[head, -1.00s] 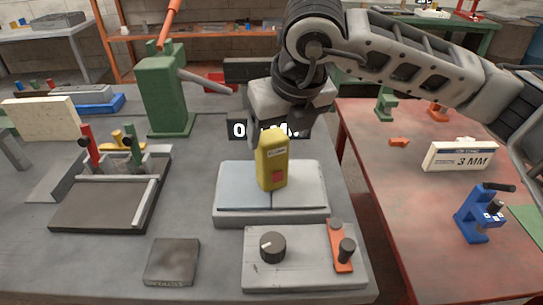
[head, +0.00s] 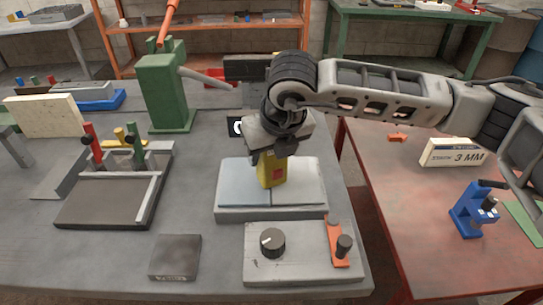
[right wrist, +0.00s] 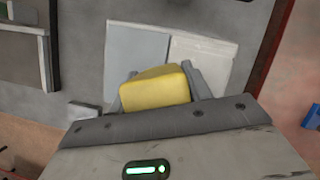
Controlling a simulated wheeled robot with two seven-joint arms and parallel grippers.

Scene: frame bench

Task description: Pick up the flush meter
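The flush meter (head: 266,180) is a yellow upright block with a red patch on its front. It stands on the pale two-part plate (head: 300,200) in the middle of the grey bench. My right gripper (head: 272,155) is over it from above and hides its top. In the right wrist view the yellow top of the meter (right wrist: 155,90) lies between the two grey fingers (right wrist: 162,88), close to both. Whether the fingers press on it cannot be told. My left gripper is not in view.
A grey box with a black knob (head: 272,242) and orange lever stands in front of the plate. A green press (head: 165,92) and a dark fixture with red and green handles (head: 115,195) stand to the left. A red table (head: 400,200) is at right.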

